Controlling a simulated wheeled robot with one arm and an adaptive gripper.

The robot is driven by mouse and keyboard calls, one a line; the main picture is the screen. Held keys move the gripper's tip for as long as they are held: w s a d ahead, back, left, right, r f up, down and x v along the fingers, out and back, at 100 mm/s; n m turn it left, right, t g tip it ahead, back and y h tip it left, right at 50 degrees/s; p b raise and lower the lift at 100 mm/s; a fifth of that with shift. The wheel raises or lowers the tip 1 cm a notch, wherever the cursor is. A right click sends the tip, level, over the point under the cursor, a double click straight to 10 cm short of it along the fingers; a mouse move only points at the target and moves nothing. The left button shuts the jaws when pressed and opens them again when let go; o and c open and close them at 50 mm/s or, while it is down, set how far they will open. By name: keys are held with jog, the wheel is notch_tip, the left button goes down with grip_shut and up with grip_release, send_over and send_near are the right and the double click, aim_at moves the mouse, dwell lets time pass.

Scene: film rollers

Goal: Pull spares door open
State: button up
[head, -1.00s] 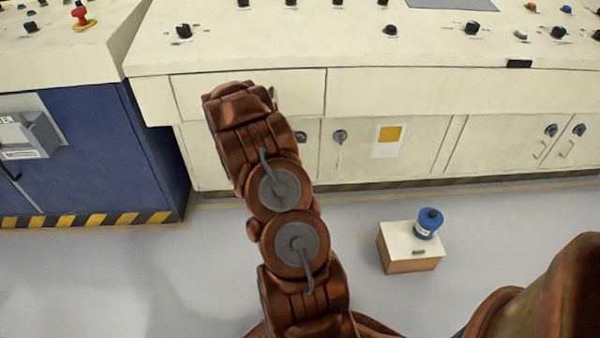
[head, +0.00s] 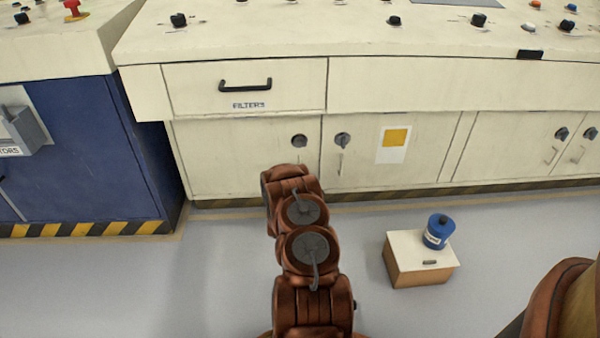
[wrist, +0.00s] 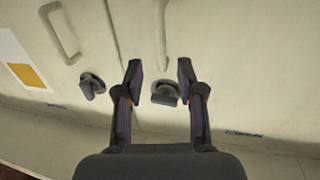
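Two cream cabinet doors stand side by side below the console. The left door (head: 235,155), under a drawer marked FILTERS, has a dark round knob (head: 299,140) near its right edge. The right door (head: 365,165) has a knob (head: 342,140) and a yellow-and-white label. I cannot read which is marked spares. In the wrist view, which looks upside down, my gripper (wrist: 159,68) is open and empty. Its fingers frame the left door's knob (wrist: 165,93), and that door's slim upright handle (wrist: 161,35) lies just past the fingertips. In the head view my arm hides the fingers.
The FILTERS drawer handle (head: 245,84) is above the left door. A blue cabinet (head: 90,140) stands at left. A small box (head: 420,260) with a blue canister (head: 437,231) on top sits on the floor at right. Grey floor is otherwise clear.

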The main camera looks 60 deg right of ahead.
jog(key=shift+b+x, duration=1.35)
jog(key=shift+x, duration=2.2)
grip_shut()
